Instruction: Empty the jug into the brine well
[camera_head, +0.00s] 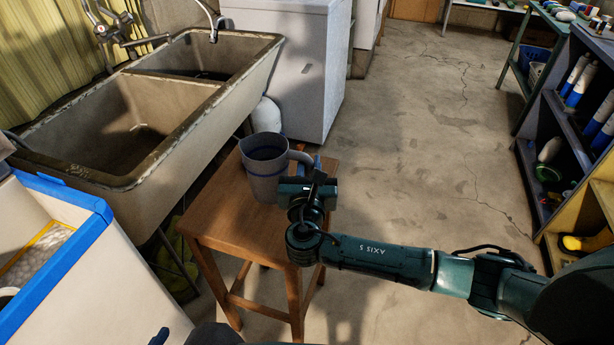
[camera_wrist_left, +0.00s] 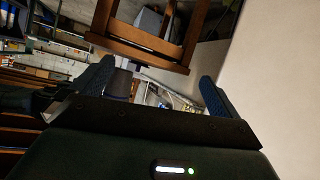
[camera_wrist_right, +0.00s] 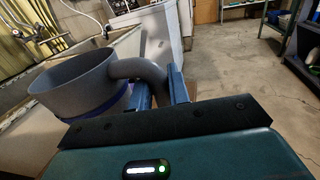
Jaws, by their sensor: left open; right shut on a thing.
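The grey jug (camera_head: 265,175) with blue bands stands upright on the wooden stool (camera_head: 225,225), its handle to the right. My right gripper (camera_head: 311,174) is shut on the jug's handle (camera_wrist_right: 142,68); the jug's open rim (camera_wrist_right: 75,77) shows in the right wrist view, but its contents do not. The softener cabinet (camera_head: 95,275), white with a blue rim, is at the lower left, with pale granular material inside. My left gripper (camera_wrist_left: 153,88) is open and empty.
A stained double sink (camera_head: 150,115) stands behind and left of the stool. A white appliance (camera_head: 300,65) is behind the stool. Dark shelves (camera_head: 565,120) stand at the right, with clear concrete floor (camera_head: 420,150) between.

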